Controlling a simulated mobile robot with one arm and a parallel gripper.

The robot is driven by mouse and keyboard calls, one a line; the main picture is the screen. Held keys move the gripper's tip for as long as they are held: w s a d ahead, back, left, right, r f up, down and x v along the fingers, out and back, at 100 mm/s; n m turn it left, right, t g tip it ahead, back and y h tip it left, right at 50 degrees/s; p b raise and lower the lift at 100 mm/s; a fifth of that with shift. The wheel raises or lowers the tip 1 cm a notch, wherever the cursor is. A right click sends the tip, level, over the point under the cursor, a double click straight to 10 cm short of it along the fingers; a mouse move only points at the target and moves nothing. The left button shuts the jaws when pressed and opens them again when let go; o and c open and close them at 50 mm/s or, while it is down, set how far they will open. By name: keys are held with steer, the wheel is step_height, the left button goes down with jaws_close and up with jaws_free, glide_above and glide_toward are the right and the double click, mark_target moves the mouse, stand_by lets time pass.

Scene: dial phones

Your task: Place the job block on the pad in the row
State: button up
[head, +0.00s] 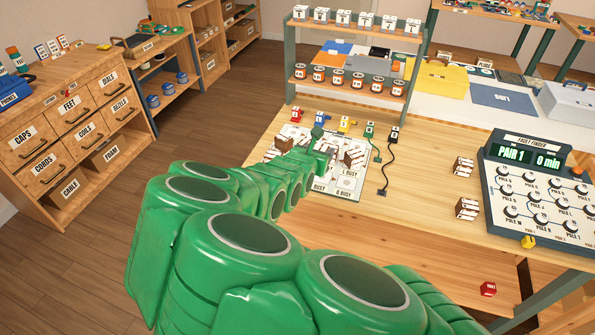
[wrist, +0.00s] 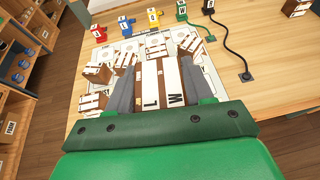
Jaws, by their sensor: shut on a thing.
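My gripper (wrist: 158,88) is shut on a brown-and-white job block (wrist: 160,78) marked "L" and "W", between its dark fingers in the wrist view. In the head view my gripper (head: 318,150) is over the board, and the green arm hides the held block and the near left of the board. The board (head: 345,194) has white pads in a row, with "BUSY" labels along its near edge. Other brown-and-white blocks stand on it, at left (wrist: 97,73) and at right (head: 355,158). I cannot tell whether the held block touches the board.
Red (head: 297,114), blue, yellow, green and black (head: 394,134) lettered pieces line the board's back; the last two have cords. Blocks (head: 464,167) lie to the right, beside the fault finder box (head: 535,195). A two-tier rack (head: 350,52) stands behind.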

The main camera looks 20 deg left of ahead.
steer(key=shift+s+a+f, duration=0.15)
steer(key=shift+s+a, duration=0.35)
steer(key=shift+s, duration=0.3)
steer(key=shift+n+y, duration=0.5)
steer(key=shift+y, duration=0.1)
steer(key=shift+w+a+f, duration=1.3)
steer(key=shift+w+f, duration=0.25)
steer(key=shift+f, duration=0.15)
steer(key=shift+w+a+f, duration=1.3)
steer(key=shift+w+f, duration=0.3)
steer(key=shift+f, duration=0.1)
steer(key=shift+w+a+f, duration=1.3)
steer(key=shift+w+f, duration=0.25)
steer(key=shift+f, duration=1.65)
steer(key=shift+f, duration=0.15)
steer(key=o, duration=1)
steer(key=shift+o, duration=0.2)
